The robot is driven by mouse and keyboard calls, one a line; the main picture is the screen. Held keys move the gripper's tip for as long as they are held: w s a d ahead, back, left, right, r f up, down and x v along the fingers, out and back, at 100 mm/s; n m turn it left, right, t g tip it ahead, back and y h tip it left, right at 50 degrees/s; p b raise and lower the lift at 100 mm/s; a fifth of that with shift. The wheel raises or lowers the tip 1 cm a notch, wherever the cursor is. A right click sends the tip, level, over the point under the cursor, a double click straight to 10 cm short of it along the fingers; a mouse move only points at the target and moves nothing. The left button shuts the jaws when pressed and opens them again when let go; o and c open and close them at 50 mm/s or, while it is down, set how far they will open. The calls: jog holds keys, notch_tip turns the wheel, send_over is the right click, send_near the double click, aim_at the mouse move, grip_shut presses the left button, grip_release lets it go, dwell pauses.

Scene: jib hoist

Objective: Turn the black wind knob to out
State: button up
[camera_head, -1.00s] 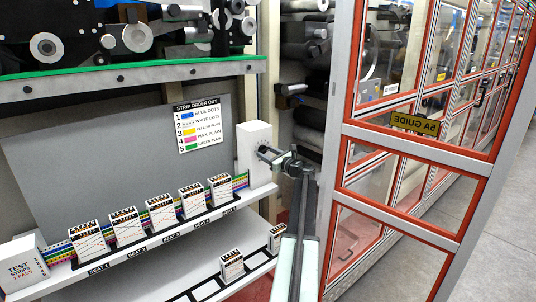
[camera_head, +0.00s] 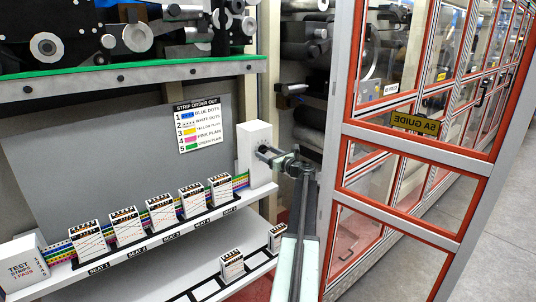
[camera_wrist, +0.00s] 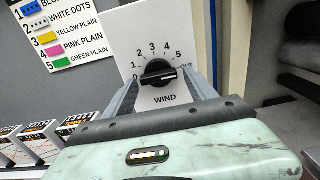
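The black wind knob (camera_wrist: 158,73) is on the white face of a box, above the word WIND, in the wrist view. Numbers 0 to 5 and OUT ring it. A white line on the knob lies toward its right end, on the OUT side; whether it lines up exactly with OUT is hard to tell. My gripper (camera_wrist: 159,82) has its fingers apart, one at each end of the knob; contact is unclear. In the head view my gripper (camera_head: 268,154) is beside the white box (camera_head: 255,140), and the knob is not discernible.
A strip order chart (camera_head: 198,126) hangs left of the box. Several labelled packs stand along the shelf (camera_head: 160,240) with coloured strips running behind them. A red-framed glass door (camera_head: 412,130) stands close to the right of my arm.

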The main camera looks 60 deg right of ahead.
dwell(0.3)
jog(key=v, duration=0.7)
jog(key=shift+s+a, duration=0.15)
jog(key=shift+s, duration=0.2)
jog(key=w+a+f+n+g+y, duration=0.3)
jog(key=w+a+n, duration=0.35)
jog(key=a, duration=0.75)
jog(key=w+a+f+n+g+y, duration=0.2)
jog(key=w+a+f+n+y, duration=0.35)
jog(key=a, duration=0.85)
jog(key=w+a+f+n+g+y, duration=0.2)
jog(key=w+a+f+n, duration=0.5)
jog(key=a, duration=0.8)
jog(key=s+a+f+n+g+h, duration=0.1)
jog(key=s+a+f+n+g, duration=0.1)
jog(key=a+n, duration=0.5)
jog(key=s+a+f+n+g+h, duration=0.2)
jog(key=a+n, duration=0.5)
jog(key=a, duration=0.9)
jog(key=s+a+f+n+g+h, duration=0.2)
jog(key=s+a+f+n+g, duration=0.2)
jog(key=a, duration=0.7)
jog(key=s+n+g, duration=0.2)
jog(key=s, duration=0.1)
jog(key=shift+s+a+n, duration=0.25)
jog(key=shift+a+n, duration=0.1)
jog(key=shift+n, duration=0.05)
